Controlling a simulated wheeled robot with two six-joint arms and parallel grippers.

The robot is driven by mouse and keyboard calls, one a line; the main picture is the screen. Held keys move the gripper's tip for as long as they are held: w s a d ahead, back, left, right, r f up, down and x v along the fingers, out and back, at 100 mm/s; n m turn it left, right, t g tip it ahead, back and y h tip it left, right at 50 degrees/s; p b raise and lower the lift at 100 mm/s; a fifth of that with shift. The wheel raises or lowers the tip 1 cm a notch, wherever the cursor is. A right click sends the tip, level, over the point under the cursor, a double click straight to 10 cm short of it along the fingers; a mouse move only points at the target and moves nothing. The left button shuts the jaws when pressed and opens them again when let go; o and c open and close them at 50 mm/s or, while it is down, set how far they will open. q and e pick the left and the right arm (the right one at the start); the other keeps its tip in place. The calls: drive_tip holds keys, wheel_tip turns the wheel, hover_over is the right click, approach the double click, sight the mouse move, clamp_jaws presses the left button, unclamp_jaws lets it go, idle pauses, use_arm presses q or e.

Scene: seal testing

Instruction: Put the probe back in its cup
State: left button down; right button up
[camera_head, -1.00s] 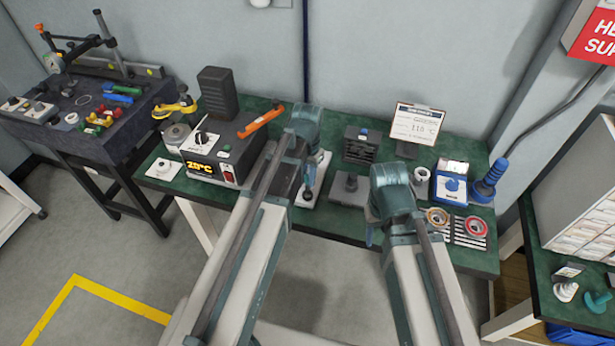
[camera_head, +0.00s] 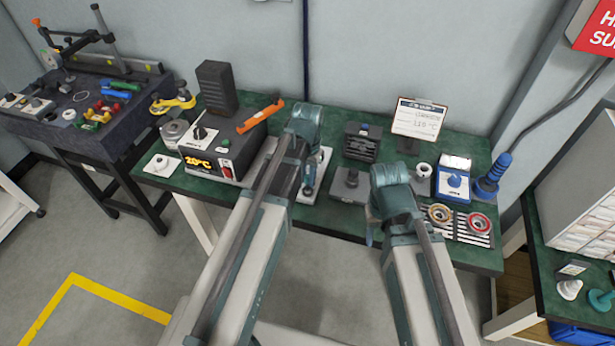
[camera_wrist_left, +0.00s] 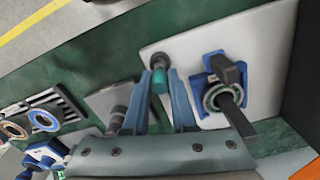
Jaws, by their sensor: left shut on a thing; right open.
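My left gripper (camera_head: 308,184) is low over the front part of a white plate (camera_head: 321,160) on the green bench. In the left wrist view its two fingers (camera_wrist_left: 166,98) are closed around a short teal cylinder, which looks like the probe (camera_wrist_left: 159,83). A round grey piece (camera_wrist_left: 160,60), likely the cup, is at the probe's far end on the plate (camera_wrist_left: 256,40). The probe's tip is hidden, so I cannot tell whether it sits inside the cup. My right gripper (camera_head: 370,234) is open, near the bench's front edge, mostly hidden by its arm.
A blue clamp with a black handle (camera_wrist_left: 228,92) stands on the same plate, close beside the left fingers. A heater box reading 20°C (camera_head: 222,150) is to the left. A dark block with a knob (camera_head: 350,184) is to the right. Rings (camera_head: 479,223) lie further right.

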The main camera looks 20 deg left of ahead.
use_arm(q)
drive_tip(key=shift+f, duration=0.35)
drive_tip(key=shift+f+b, duration=0.6)
drive_tip(key=shift+b, duration=0.15)
idle(0.4)
drive_tip(key=c, duration=0.6)
unclamp_jaws()
drive_tip(key=shift+c, duration=0.2)
drive_tip(key=shift+r, duration=0.1)
wheel_tip(320, 180, up, 8)
drive_tip(key=p, duration=0.8)
